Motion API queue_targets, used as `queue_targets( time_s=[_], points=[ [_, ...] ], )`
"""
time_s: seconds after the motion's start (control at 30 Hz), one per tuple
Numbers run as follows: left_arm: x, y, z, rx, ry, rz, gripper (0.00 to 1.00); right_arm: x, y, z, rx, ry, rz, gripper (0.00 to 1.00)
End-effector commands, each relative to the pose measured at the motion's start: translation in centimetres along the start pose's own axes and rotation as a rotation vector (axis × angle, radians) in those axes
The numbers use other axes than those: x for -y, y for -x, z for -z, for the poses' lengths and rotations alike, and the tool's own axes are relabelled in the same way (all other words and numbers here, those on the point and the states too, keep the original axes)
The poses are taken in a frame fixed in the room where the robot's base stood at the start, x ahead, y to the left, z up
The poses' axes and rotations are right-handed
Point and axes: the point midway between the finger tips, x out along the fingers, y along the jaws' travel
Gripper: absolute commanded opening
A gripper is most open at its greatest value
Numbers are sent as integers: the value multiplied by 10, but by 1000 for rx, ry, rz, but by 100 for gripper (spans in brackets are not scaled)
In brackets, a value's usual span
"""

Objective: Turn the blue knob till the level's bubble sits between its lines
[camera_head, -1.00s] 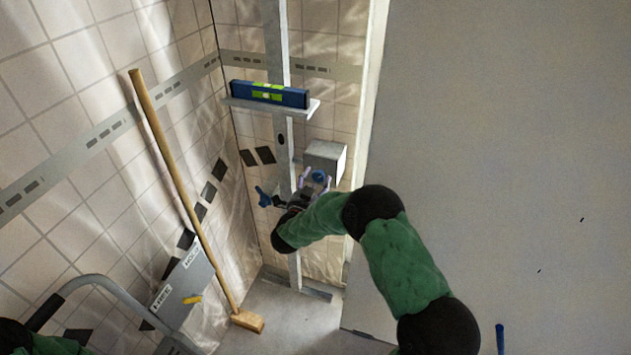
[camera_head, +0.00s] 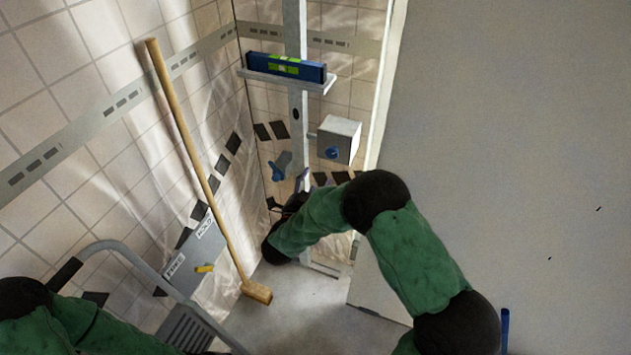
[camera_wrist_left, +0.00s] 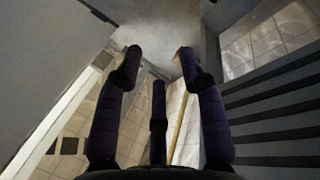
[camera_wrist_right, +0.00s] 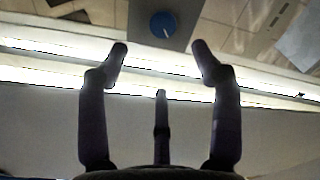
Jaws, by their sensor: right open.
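The blue knob (camera_head: 333,153) sits on the face of a grey box (camera_head: 341,138) beside the upright post. It also shows in the right wrist view (camera_wrist_right: 162,25), with a pale mark on it. The blue level (camera_head: 287,67) with yellow-green vials lies on a shelf (camera_head: 290,82) on the post; its bubble is too small to tell. My right gripper (camera_head: 300,180) is below and left of the knob, apart from it. In the right wrist view its fingers (camera_wrist_right: 160,48) are spread and empty, with the knob beyond the tips. My left gripper (camera_wrist_left: 160,52) is open and empty.
A broom (camera_head: 200,160) leans on the tiled left wall. A grey box with labels and a yellow lever (camera_head: 204,268) stands behind a stepladder (camera_head: 185,325) at lower left. A large grey panel (camera_head: 500,130) fills the right.

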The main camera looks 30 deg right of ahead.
Motion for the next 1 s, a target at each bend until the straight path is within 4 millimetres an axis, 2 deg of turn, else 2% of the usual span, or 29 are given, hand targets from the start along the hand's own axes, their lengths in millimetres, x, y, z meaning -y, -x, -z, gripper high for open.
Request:
queue_targets(
  time_s=[0.13,0.2,0.4,0.6,0.83,1.0],
  points=[
    [-1,3,0,0,0,0,40,1,-1,1,0,18,-1,65],
    [-4,11,0,0,0,0,40,2,-2,2,-1,76,-2,65],
    [-17,48,-2,0,0,0,40,6,-9,7,-5,427,-4,65],
    [-25,71,-3,0,0,0,40,3,-14,6,-6,717,-4,65],
    [-25,70,-3,0,0,0,40,-1,-24,3,-8,793,-3,65],
    [-23,64,-3,0,0,0,40,-2,-50,3,-11,791,-6,65]
  ],
)
